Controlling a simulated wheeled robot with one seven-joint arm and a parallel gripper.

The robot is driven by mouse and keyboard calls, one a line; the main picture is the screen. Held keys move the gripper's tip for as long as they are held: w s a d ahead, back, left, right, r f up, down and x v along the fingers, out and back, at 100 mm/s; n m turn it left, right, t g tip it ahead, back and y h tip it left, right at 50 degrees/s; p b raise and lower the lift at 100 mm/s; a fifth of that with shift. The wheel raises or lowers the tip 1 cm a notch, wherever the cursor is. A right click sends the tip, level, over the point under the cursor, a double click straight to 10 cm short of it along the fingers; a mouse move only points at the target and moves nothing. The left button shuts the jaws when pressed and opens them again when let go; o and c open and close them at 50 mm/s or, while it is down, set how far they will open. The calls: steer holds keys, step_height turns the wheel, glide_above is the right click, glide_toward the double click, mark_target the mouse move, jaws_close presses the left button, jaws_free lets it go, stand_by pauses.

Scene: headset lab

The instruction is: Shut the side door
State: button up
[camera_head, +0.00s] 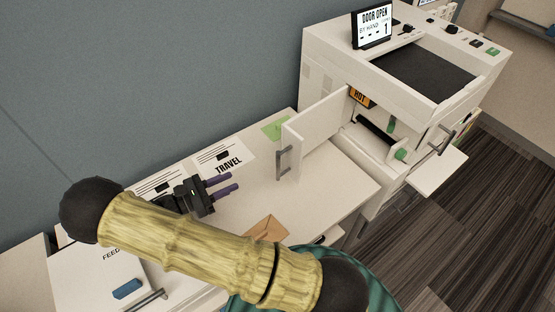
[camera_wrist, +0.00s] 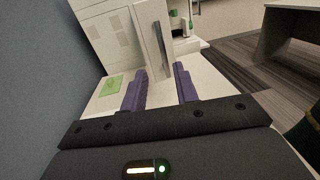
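The side door (camera_head: 315,133) is a white panel with a dark bar handle (camera_head: 284,163). It stands open, swung out from the side of the white machine (camera_head: 323,54) over the counter. A small screen (camera_head: 373,24) on top of the machine reads "DOOR OPEN" and "BY HAND 1". My gripper (camera_head: 222,184) is open and empty, to the left of the door and apart from it. In the wrist view the purple fingers (camera_wrist: 161,84) are spread, and the door (camera_wrist: 150,42) with its handle stands ahead beyond them.
The white counter (camera_head: 335,185) is mostly clear below the door. A green mat (camera_head: 275,128) lies behind it, and a brown envelope (camera_head: 267,229) lies nearer. A "TRAVEL" label (camera_head: 227,162) is by my gripper. An orange "HOT" sign (camera_head: 360,97) shows inside the opening. A blue wall (camera_head: 150,75) stands behind.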

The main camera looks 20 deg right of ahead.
steer(key=p, duration=0.4)
glide_above(278, 176)
steer(key=shift+w+d, duration=0.15)
steer(key=shift+w, duration=0.2)
jaws_close()
